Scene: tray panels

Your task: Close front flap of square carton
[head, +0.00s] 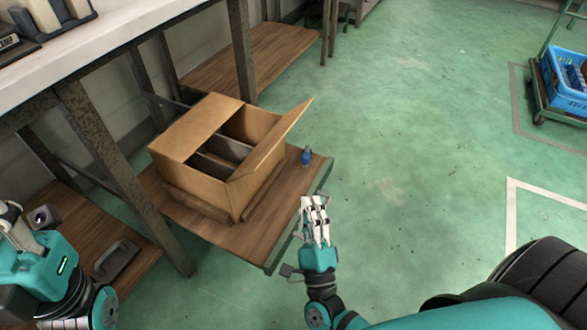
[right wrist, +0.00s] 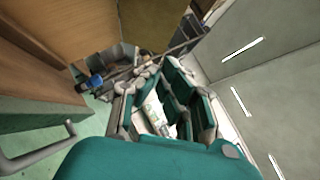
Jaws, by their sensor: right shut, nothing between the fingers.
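The square cardboard carton (head: 208,187) stands on a wooden platform. One broad flap (head: 200,125) lies flat over its left part. Another flap (head: 277,137) stands up along the right side and leans outward, so the carton is open there. Dark panels (head: 222,150) show inside. My right gripper (head: 315,203) is shut and empty, to the right of and below the carton, apart from the flap. Its fingers fill the middle of the right wrist view (right wrist: 160,100). My left gripper (head: 12,218) is partly visible at the left edge; its fingers are unclear.
The platform (head: 262,232) has a green edge. A small blue item (head: 306,157) is right of the carton, near that edge. A workbench (head: 110,45) with metal legs stands behind and left. A blue crate (head: 566,80) sits on a cart at far right. The floor (head: 420,130) between is clear.

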